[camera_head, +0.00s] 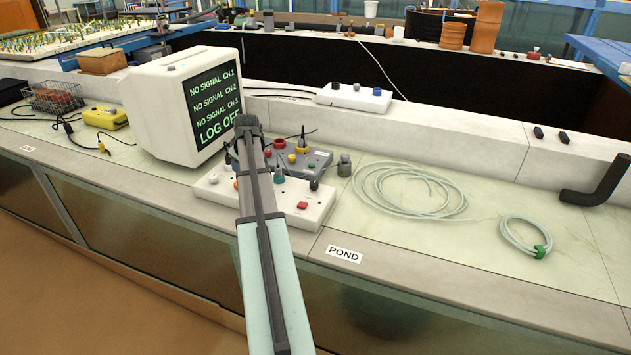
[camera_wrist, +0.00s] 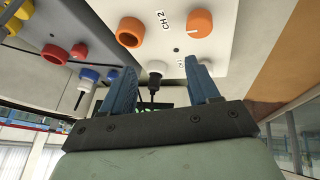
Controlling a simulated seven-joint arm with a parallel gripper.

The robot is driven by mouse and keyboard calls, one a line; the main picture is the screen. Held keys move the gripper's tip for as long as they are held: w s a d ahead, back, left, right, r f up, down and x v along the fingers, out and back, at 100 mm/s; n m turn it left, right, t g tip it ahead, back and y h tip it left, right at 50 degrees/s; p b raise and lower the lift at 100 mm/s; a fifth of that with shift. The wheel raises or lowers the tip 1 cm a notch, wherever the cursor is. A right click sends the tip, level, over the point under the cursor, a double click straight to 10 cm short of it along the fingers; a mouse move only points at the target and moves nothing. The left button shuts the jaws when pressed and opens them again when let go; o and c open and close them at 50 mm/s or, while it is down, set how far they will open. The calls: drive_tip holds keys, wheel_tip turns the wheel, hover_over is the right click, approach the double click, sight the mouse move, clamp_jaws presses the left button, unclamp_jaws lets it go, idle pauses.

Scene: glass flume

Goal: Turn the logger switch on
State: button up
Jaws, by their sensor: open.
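The monitor (camera_head: 160,105) on the bench shows LOG OFF below several NO SIGNAL lines. A white control box (camera_head: 322,203) stands in front of it, partly hidden by my arm. In the wrist view the white panel (camera_wrist: 240,45) carries orange knobs, one beside the mark CH 2. A switch with a pale collar and dark lever (camera_wrist: 154,86) shows between my fingers; its label is not readable, so I cannot tell if it is the logger switch. My gripper (camera_wrist: 163,82) is open, one finger each side of the lever, with visible gaps. In the head view my arm largely hides it.
A grey box (camera_head: 320,158) with red and yellow knobs stands behind the white box. Coiled pale tubing (camera_head: 410,215) lies to the right, with a smaller coil (camera_head: 522,250) beyond. A yellow device (camera_head: 105,118) and wire basket (camera_head: 52,97) are at left.

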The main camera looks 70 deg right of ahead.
drive_tip(key=s+d+r+n+y, duration=0.1)
drive_tip(key=s+d, duration=0.2)
drive_tip(key=s, duration=0.4)
drive_tip(key=s+d+r+n+y, duration=0.1)
drive_tip(key=s+d+r, duration=0.1)
drive_tip(key=s+d, duration=0.35)
drive_tip(key=n+y, duration=0.3)
approach(314, 183)
drive_tip(key=shift+g, duration=0.3)
drive_tip(key=x, duration=0.8)
drive_tip(key=shift+w+f, duration=0.2)
drive_tip(key=shift+w, duration=0.15)
drive_tip(key=shift+m, duration=0.3)
drive_tip(key=c, duration=1)
